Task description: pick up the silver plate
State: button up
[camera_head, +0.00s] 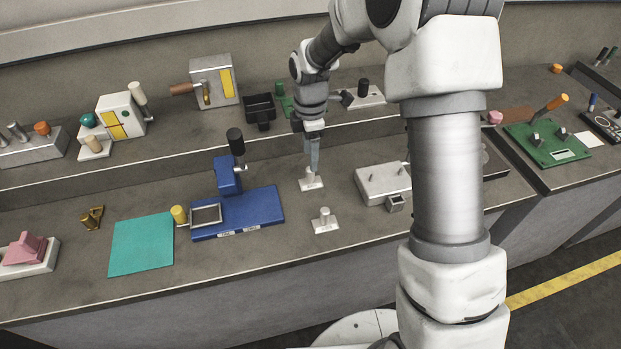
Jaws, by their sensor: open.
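My gripper (313,168) points down over the middle of the bench. It is open, with its fingertips just above or around the upright part of a small pale silver plate (312,184). I cannot tell whether they touch it. A similar small silver plate with a short upright knob (325,224) stands nearer the front edge. A larger silver block-like plate with pegs (380,183) lies to the right, partly hidden by my arm. I cannot tell from its looks alone which of these is the silver plate named.
A blue fixture (255,210) with a black-knobbed lever stands left of the gripper. A teal mat (142,246) lies further left. A raised back shelf holds a grey box with a yellow panel (214,80).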

aim_at(311, 178)
jog(key=f, duration=0.7)
jog(key=shift+w+f, duration=0.1)
jog(key=shift+w, duration=0.2)
grip_shut()
dwell(1.2)
